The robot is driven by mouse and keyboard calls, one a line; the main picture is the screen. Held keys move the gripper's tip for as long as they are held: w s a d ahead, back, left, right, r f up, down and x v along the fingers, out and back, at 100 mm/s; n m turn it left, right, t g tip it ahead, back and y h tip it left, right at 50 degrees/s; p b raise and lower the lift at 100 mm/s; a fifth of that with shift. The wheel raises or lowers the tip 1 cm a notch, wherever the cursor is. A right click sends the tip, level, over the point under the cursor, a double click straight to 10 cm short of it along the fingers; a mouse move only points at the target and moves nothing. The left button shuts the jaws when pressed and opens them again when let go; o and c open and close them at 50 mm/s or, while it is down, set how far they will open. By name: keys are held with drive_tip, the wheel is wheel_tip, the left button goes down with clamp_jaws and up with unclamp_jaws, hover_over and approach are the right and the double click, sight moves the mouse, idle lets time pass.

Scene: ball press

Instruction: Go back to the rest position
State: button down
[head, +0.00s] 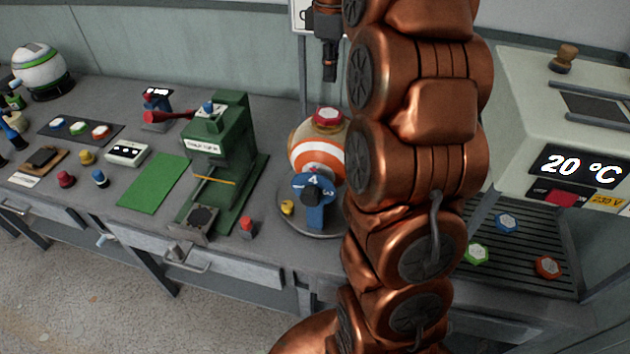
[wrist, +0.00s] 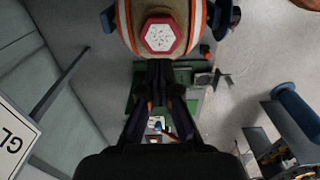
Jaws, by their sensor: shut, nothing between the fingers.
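My gripper (head: 329,72) hangs at the top middle of the head view, pointing down with dark fingers, above and apart from the table. In the wrist view my gripper (wrist: 160,68) is shut and empty. An orange-and-white striped ball (head: 305,150) with a red hexagonal cap (head: 328,117) stands below it on a round grey base. The ball's right side is hidden behind my copper arm. The red cap (wrist: 160,35) also shows in the wrist view, beyond the fingertips and not touched by them.
A green press (head: 228,140) with a red lever stands left of the ball. A pale oven (head: 535,130) reading 20 °C stands at right, with several coloured caps on its slatted shelf. A green mat (head: 153,181) and small parts lie left. A post and sign stand behind my gripper.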

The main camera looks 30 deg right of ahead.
drive_tip(key=shift+r, duration=0.5)
drive_tip(key=s+a+f+m+g, duration=0.1)
drive_tip(key=s+a+f+m, duration=0.3)
drive_tip(key=s+a, duration=0.5)
drive_tip(key=s+a+f+m, duration=0.1)
drive_tip(key=s+a+f, duration=0.4)
drive_tip(key=s+a, duration=0.45)
drive_tip(key=s+a+f+m, duration=0.2)
drive_tip(key=s+f, duration=0.4)
drive_tip(key=s, duration=0.4)
drive_tip(key=shift+s+f+m+g, duration=0.2)
drive_tip(key=shift+f+m+g, duration=0.15)
drive_tip(key=shift+m, duration=0.35)
drive_tip(key=shift+d, duration=0.1)
